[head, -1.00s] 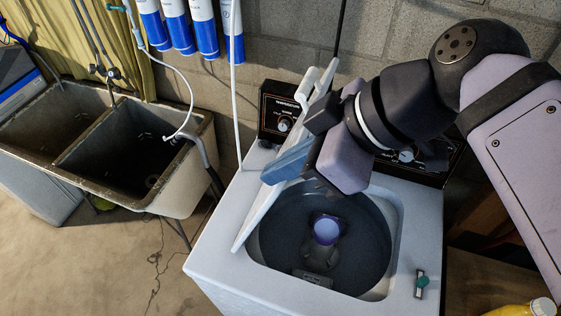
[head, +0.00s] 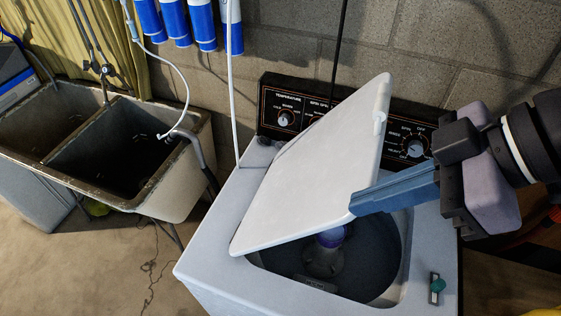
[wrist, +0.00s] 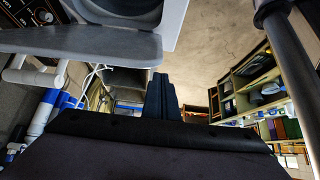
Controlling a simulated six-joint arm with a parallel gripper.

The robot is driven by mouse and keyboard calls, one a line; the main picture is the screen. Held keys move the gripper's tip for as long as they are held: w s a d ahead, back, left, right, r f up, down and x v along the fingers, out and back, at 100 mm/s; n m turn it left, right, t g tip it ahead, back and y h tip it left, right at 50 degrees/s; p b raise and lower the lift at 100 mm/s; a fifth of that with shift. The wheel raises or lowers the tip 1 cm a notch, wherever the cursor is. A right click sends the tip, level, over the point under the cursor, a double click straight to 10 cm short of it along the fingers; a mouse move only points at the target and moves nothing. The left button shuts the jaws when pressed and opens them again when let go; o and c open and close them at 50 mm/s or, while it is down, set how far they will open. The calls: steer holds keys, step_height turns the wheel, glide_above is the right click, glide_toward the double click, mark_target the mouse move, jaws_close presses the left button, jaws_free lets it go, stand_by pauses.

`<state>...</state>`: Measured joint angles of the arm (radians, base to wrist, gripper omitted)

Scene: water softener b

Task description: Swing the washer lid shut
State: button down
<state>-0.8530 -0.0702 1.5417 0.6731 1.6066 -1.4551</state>
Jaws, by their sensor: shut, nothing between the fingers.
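The white washer lid (head: 312,165) is partly open in the head view, hinged along its left side, with its right edge raised and slanting over the tub. The washer (head: 215,275) shows part of its dark tub and its agitator (head: 323,255) below the lid. My gripper (head: 354,205) is shut and empty; its blue fingers reach in from the right to the lid's near right corner. They look in contact with the lid or very close to it; I cannot tell which. In the wrist view, the fingers (wrist: 162,97) point forward, with a pale panel, likely the lid (wrist: 100,42), at upper left.
The control panel (head: 400,145) with dials stands behind the washer. A small green-knobbed part (head: 437,287) sits on the washer's right front rim. A double concrete sink (head: 110,150) stands to the left. A white hose (head: 234,100) hangs behind the lid.

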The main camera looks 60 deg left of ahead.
steer(key=w+d+f+b, duration=0.4)
steer(key=f+b, duration=0.4)
steer(key=f, duration=0.2)
steer(key=w+d+f+b, duration=0.5)
steer(key=f+b, duration=0.3)
steer(key=f, duration=0.3)
steer(key=w+d+f+b, duration=0.5)
steer(key=f+b, duration=0.3)
steer(key=f, duration=0.3)
steer(key=shift+w+d+b, duration=0.25)
steer(key=shift+w+b, duration=0.05)
steer(key=shift+b, duration=0.05)
steer(key=shift+w+d+f+b, duration=0.1)
steer(key=shift+f+b, duration=0.4)
steer(key=shift+f, duration=0.35)
steer(key=shift+r, duration=0.1)
steer(key=shift+r+p, duration=0.5)
steer(key=shift+p, duration=0.05)
steer(key=w+d+p, duration=0.1)
steer(key=w+d, duration=0.5)
steer(key=shift+w+d+p, duration=0.3)
